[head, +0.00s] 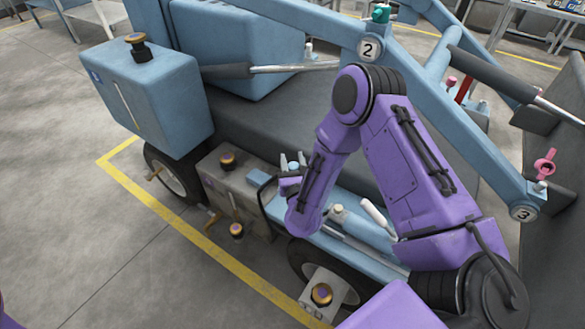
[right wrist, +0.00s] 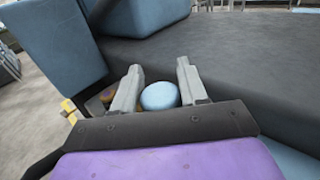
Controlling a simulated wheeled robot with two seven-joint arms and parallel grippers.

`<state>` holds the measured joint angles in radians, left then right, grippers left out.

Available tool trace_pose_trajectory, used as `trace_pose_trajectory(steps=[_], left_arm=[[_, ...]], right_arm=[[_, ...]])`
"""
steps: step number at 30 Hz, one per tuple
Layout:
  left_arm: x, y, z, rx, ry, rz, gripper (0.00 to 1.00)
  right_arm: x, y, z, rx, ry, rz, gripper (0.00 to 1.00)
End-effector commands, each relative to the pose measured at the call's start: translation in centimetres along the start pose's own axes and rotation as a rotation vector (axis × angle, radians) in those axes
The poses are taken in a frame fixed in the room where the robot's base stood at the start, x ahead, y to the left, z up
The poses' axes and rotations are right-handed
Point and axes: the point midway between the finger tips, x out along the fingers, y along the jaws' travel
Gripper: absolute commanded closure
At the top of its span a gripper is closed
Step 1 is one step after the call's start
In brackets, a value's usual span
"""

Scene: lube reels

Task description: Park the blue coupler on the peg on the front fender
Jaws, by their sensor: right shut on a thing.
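My right gripper (head: 291,162) reaches over the side of the blue machine, its light grey fingers small in the head view. In the right wrist view, its two fingers (right wrist: 158,88) stand on either side of the rounded top of the blue coupler (right wrist: 160,96), and they are shut on it. The coupler's lower part is hidden behind the gripper body. In the head view the coupler is hard to make out beside the purple wrist. A short pale peg-like fitting (head: 338,212) stands on the light blue fender ledge (head: 372,262), right of the gripper. My left gripper is not in view.
A grey box with dark, orange-topped knobs (head: 228,160) is left of the gripper. A black hose (head: 262,200) loops beside the wrist. A blue tank (head: 150,95) and boom (head: 450,125) rise around the arm. A pink coupler (head: 545,163) sits near marker 3.

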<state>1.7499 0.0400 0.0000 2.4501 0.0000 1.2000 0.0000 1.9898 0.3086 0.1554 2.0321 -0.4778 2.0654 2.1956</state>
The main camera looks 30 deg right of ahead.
Motion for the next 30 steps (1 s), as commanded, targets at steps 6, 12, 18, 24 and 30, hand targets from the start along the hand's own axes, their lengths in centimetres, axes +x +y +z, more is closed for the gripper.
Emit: trace_pose_trajectory(steps=[6,12,18,24,30], left_arm=[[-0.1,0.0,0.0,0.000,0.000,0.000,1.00],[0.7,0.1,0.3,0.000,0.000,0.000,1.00],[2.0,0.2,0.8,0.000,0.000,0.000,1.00],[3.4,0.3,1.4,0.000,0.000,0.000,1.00],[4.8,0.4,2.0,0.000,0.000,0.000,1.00]], right_arm=[[0.0,0.0,0.1,0.000,0.000,0.001,0.98],[-0.1,0.1,-0.6,0.000,-0.001,0.001,0.98],[-0.1,0.1,-2.2,0.001,-0.001,0.002,0.98],[-0.1,0.0,-3.9,0.000,-0.001,0.001,0.98],[-0.1,0.0,-5.6,0.001,0.000,0.001,0.98]])
